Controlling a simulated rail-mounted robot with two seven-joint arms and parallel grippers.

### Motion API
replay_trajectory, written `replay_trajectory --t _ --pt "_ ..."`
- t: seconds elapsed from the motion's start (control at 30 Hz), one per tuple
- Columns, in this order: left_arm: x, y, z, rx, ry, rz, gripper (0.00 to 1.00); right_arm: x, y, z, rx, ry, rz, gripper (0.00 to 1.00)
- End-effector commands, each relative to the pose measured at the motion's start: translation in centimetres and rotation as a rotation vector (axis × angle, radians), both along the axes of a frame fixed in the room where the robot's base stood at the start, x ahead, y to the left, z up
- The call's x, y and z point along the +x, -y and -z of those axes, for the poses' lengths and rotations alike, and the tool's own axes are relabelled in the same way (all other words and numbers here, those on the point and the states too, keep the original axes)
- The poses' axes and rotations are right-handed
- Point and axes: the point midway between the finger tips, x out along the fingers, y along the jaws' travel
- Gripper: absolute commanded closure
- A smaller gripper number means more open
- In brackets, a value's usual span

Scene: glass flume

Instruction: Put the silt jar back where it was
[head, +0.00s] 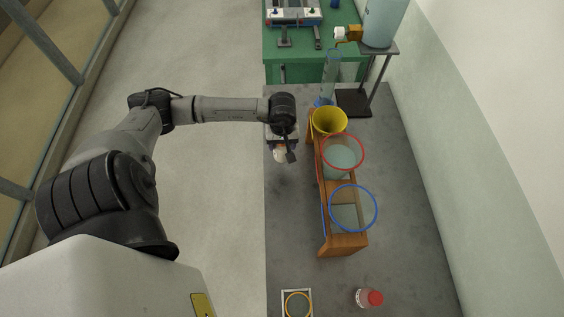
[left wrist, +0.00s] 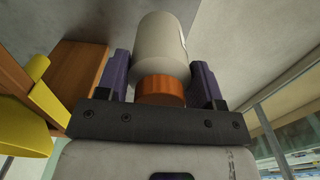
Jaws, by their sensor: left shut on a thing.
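A jar (left wrist: 162,50) with a whitish body and an orange lid is held between the purple fingers of my left gripper (left wrist: 160,80). Its lid is on the palm side and its body points away from the palm. In the head view my left gripper (head: 284,148) is over the grey bench, left of the wooden stand, and the pale jar (head: 280,156) shows partly below it. The jar's label is not readable, so I cannot confirm that it is the silt jar. Whether it touches the bench is unclear. My right gripper is not in view.
A wooden stand (head: 343,243) holds yellow, red-rimmed and blue-rimmed funnels close to my gripper's right. A red-lidded jar (head: 369,298) and a white square frame with a yellow ring (head: 297,305) are at the near end.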

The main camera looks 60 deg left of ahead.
Motion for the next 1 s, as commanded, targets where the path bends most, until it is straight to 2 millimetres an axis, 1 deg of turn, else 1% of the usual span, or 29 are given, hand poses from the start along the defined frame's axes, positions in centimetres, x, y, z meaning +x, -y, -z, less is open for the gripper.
replay_trajectory --t 0.1,0.2,0.43,0.6,0.7,0.8,1.0 --pt "0.0 0.1 2.0 -0.005 -0.001 0.005 0.86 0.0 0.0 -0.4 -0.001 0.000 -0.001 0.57" --pt "-0.1 0.1 3.4 -0.004 -0.002 0.005 0.86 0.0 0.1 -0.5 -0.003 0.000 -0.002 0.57" --pt "0.0 0.1 5.1 -0.001 0.000 0.006 0.86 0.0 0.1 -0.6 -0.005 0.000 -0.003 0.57" --pt "0.0 0.1 7.2 -0.003 0.001 0.005 0.86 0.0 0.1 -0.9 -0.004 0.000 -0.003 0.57" --pt "0.0 0.1 8.1 -0.001 0.000 0.005 0.86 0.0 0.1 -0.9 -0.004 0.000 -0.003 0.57" --pt "0.0 0.1 8.4 -0.001 0.002 0.007 0.86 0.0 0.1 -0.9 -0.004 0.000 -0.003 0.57" --pt "0.0 0.0 8.5 0.000 0.002 0.008 0.86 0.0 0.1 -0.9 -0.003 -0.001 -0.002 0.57"
